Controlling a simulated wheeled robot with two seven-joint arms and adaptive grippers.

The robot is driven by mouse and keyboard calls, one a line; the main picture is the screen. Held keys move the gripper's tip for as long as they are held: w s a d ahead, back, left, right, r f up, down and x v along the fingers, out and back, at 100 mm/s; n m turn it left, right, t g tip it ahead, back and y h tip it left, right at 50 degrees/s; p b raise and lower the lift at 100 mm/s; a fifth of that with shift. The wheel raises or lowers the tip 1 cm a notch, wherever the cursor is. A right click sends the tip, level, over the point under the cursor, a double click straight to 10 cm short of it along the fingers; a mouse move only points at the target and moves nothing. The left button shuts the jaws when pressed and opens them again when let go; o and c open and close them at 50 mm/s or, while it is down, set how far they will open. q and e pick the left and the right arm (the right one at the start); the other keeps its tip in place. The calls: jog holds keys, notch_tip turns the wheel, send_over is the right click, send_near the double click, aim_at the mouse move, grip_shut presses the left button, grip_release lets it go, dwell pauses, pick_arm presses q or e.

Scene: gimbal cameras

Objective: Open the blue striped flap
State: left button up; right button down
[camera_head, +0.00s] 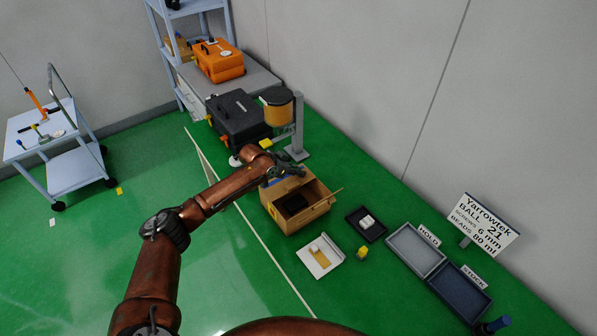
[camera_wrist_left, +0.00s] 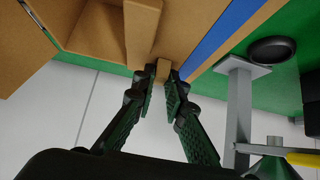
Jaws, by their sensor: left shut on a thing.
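My left gripper (camera_head: 292,170) is over that side of the box. In the left wrist view its fingers (camera_wrist_left: 165,78) are closed on a small cardboard tab (camera_wrist_left: 164,70) at the flap. My arm and gripper hide part of the flap. My right gripper is out of view.
A post with an amber container (camera_head: 278,108) and a black case (camera_head: 238,117) stand close behind the box. A black tray (camera_head: 366,224), white tray (camera_head: 320,257), yellow piece (camera_head: 362,253) and two labelled trays lie to the right.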

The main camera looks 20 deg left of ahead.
pick_arm(q)
grip_shut()
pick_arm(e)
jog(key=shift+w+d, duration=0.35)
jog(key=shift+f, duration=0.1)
